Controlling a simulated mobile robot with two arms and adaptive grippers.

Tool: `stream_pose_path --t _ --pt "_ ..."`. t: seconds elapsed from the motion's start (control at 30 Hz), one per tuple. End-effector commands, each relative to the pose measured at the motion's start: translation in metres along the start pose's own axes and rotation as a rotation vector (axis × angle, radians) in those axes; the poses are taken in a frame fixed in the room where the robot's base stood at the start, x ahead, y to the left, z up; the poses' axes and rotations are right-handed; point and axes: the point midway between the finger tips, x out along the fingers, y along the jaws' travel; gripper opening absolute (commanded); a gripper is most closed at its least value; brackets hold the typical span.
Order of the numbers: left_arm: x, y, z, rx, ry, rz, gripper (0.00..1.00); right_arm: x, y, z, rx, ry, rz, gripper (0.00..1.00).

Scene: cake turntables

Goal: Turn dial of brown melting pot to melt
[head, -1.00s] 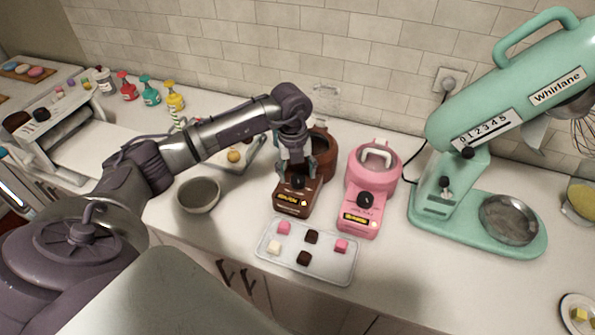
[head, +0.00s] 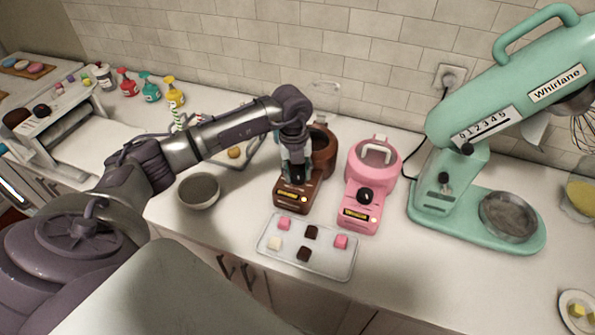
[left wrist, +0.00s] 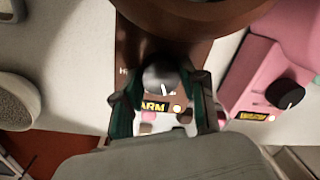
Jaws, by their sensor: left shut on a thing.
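The brown melting pot (head: 290,197) stands on the counter, with its round pot behind its control base. Its dial (left wrist: 161,78) is a dark knob with a pale pointer mark, seen in the left wrist view. A yellow display (left wrist: 154,107) beside it reads "ARM" in the part that shows. My left gripper (head: 297,176) points down over the base. In the left wrist view its two fingers (left wrist: 161,98) stand on either side of the dial, shut on it. In the head view the gripper largely hides the dial. My right gripper is not in view.
A pink melting pot (head: 361,190) stands close on the right. A clear tray (head: 325,265) with several small cubes lies in front. A grey bowl (head: 199,190) is at the left, and a mint stand mixer (head: 470,190) at the right.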

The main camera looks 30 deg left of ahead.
Motion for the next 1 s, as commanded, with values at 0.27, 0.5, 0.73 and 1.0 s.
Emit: stream_pose_path --t 0.27,0.5,0.73,1.0 --pt "0.002 0.000 0.002 0.100 0.004 -0.001 0.07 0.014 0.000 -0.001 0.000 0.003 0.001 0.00" --pt "0.003 0.000 0.002 0.292 0.015 -0.001 0.07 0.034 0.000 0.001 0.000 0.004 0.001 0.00" --pt "0.003 0.000 0.002 0.499 0.028 0.000 0.07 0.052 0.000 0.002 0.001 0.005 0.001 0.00" --pt "0.002 -0.001 0.002 0.701 0.042 0.000 0.07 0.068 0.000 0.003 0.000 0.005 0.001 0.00"
